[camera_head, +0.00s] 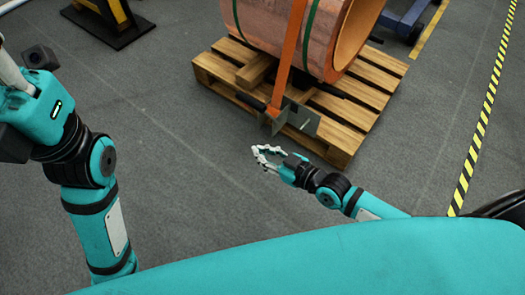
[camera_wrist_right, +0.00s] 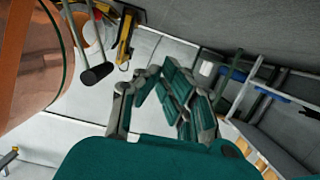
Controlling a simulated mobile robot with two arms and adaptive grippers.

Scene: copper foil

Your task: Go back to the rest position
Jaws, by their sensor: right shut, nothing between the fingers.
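My right gripper (camera_head: 258,156) shows in the head view low in front of the pallet, apart from it, with its silver fingers shut and nothing held. In the right wrist view its fingers (camera_wrist_right: 153,78) reach up from the teal hand, with no object between them. My left arm stands at the left of the head view.
A large copper coil (camera_head: 283,30) with green bands and an orange strap lies on a wooden pallet (camera_head: 352,108). A grey metal bracket (camera_head: 298,119) hangs at the pallet's front edge. Yellow-black floor tape (camera_head: 478,130) runs along the right. Grey floor (camera_head: 190,150) between my arms is clear.

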